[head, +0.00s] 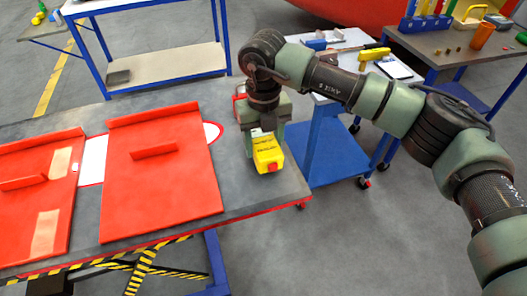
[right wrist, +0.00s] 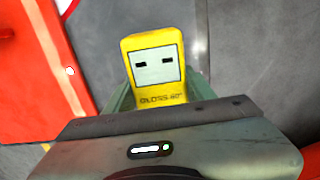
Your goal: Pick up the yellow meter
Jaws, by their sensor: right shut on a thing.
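The yellow meter (head: 268,155) is a small yellow block with dark lettering and a red part at its lower end, near the right end of the lift table. My right gripper (head: 263,137) is above it, pointing down, and shut on it. In the right wrist view the yellow meter (right wrist: 153,62) shows a pale label with two dark slots, between the green fingers of the right gripper (right wrist: 158,95). I cannot tell whether the meter touches the table. My left gripper is not in view.
Red panels (head: 160,175) with raised ribs lie on the grey lift table (head: 262,192) left of the gripper. A blue trolley (head: 335,150) stands close on the right. A blue-framed bench (head: 165,65) is behind. A workbench (head: 480,70) with tools is at the upper right.

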